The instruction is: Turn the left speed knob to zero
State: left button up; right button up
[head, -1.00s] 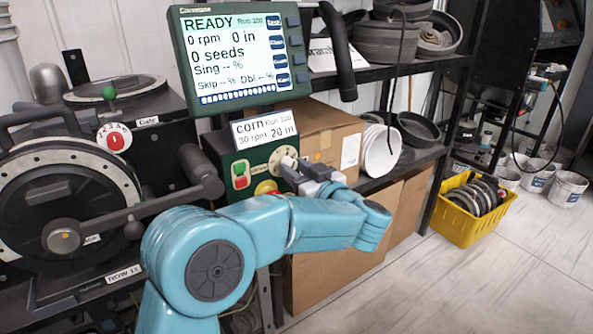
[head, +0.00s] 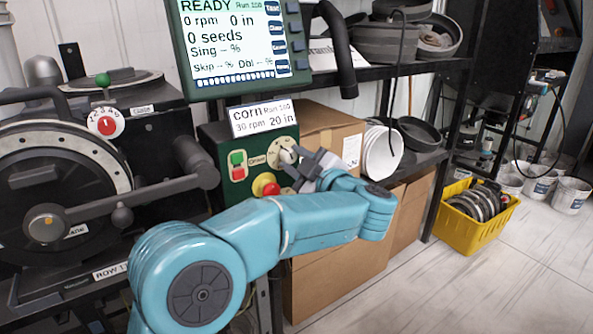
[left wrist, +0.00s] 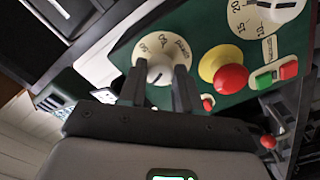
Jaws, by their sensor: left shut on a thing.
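A pale round knob (head: 286,155) on a white dial sits at the right of the green control panel (head: 213,150). In the left wrist view the knob (left wrist: 160,72) lies between the two dark fingers of my left gripper (left wrist: 161,88), which is shut on it. In the head view my left gripper (head: 297,168) reaches it from the lower right. A second dial (left wrist: 268,12), marked 15 and 20, shows partly at the upper right of the left wrist view. My right gripper is out of view.
A red stop button with a yellow base (head: 265,186) sits just below the knob, close to my gripper. Green and red push buttons (head: 237,166) are left of it. The monitor (head: 238,42) stands above, reading READY and 0 rpm. A cardboard box (head: 335,135) stands behind.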

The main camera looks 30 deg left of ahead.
pick_arm(q)
jog(key=n+b, duration=0.4)
jog(key=n, duration=0.1)
jog(key=shift+f+n, duration=0.2)
jog(key=shift+n, duration=0.1)
jog(key=n+b, duration=0.4)
jog(key=n, duration=0.1)
jog(key=n+b, duration=0.4)
jog(key=n, duration=0.2)
jog(key=shift+r+n, duration=0.15)
jog(key=shift+n, duration=0.15)
jog(key=shift+n+b, duration=0.5)
jog(key=shift+n, duration=0.2)
jog(key=shift+r+n+b, duration=0.15)
jog(key=shift+n+b, duration=0.3)
jog(key=shift+n, duration=0.55)
jog(key=o, duration=1)
jog(key=shift+o, duration=0.2)
